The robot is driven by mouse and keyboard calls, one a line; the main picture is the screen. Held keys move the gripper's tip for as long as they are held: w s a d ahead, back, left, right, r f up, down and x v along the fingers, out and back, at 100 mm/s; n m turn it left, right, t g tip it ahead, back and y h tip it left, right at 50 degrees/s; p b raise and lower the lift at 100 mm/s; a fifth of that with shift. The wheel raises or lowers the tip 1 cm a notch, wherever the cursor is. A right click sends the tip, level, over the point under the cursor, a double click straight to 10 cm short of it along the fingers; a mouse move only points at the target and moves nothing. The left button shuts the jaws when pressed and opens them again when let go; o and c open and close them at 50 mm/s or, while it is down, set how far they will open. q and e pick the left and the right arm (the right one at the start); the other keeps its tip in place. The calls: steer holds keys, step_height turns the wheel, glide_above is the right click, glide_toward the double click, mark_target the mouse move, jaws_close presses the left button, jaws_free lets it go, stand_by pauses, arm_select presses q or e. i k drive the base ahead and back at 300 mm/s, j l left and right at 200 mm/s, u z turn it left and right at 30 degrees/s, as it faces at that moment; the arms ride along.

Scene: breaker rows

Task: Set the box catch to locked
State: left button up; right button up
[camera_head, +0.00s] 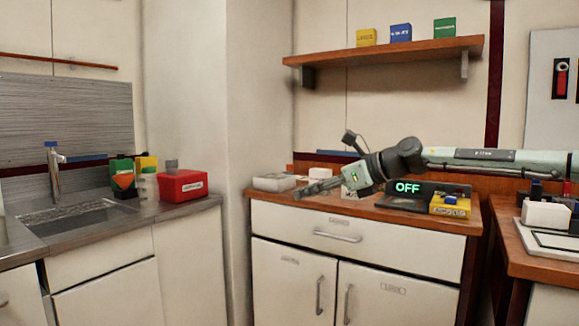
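My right arm reaches in from the right over the wooden counter (420,222). Its gripper (308,191) points left above the counter's left part. Its fingers are small and seen from the side, so I cannot tell whether they are open or shut. No catch can be made out clearly on any box. A pale, low box (274,182) lies on the counter just left of the fingertips. A yellow box with a blue top part (450,208) stands at the counter's right, beside a dark unit with a green "OFF" display (408,188). My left gripper is out of view.
A red box (182,186) and several small items stand by the sink (80,216) at left. A wooden shelf (390,50) above holds yellow, blue and green blocks. Another wooden counter (535,262) with a white item (545,214) is at right.

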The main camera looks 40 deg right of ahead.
mark_target(290, 168)
steer(key=i+l, duration=1.6)
steer(key=l, duration=0.15)
